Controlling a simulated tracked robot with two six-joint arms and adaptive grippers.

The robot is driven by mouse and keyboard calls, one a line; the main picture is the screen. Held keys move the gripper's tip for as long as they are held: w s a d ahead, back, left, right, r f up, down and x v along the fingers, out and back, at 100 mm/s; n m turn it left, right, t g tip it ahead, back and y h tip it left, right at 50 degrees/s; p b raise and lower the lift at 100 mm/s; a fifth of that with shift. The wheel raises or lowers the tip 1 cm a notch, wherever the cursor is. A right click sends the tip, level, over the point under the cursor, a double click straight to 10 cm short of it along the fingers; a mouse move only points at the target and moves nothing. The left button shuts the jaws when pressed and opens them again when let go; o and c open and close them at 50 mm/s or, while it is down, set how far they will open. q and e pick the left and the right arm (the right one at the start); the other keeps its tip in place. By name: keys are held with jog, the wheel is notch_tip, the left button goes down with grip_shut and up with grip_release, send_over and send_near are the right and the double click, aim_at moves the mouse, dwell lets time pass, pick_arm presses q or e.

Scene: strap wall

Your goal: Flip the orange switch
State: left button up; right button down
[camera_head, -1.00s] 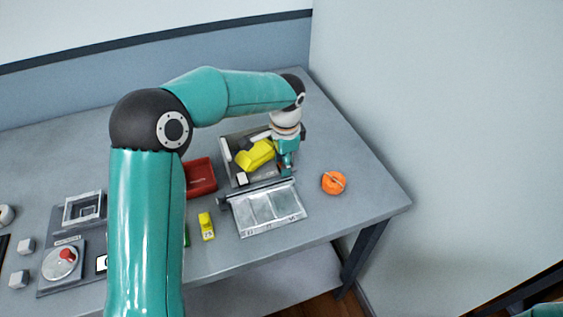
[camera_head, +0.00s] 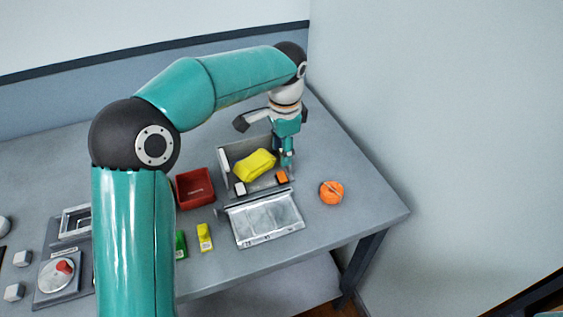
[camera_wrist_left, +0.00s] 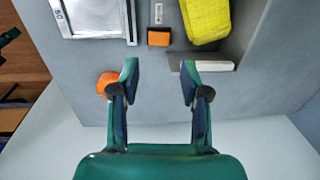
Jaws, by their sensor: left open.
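The orange switch (camera_head: 282,177) is a small orange block near the front right corner inside an open grey box (camera_head: 224,160). It also shows in the left wrist view (camera_wrist_left: 158,37), just ahead of the fingertips. My left gripper (camera_head: 288,162) is above the right side of the box. In the left wrist view its two fingers (camera_wrist_left: 160,72) are spread apart with nothing between them. The switch lies beyond the gap, apart from both fingers. I cannot tell which way the switch is set. My right gripper is not in view.
A yellow bundle (camera_head: 255,165) and a white block (camera_head: 240,188) are in the box. Its clear-panelled lid (camera_head: 265,219) lies open in front. A round orange object (camera_head: 331,192) sits to the right. A red tray (camera_head: 194,189) and yellow block (camera_head: 204,237) are left.

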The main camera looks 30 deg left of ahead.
pick_arm(q)
jog(key=shift+s+d+r, duration=0.1)
jog(key=shift+r, duration=1.5)
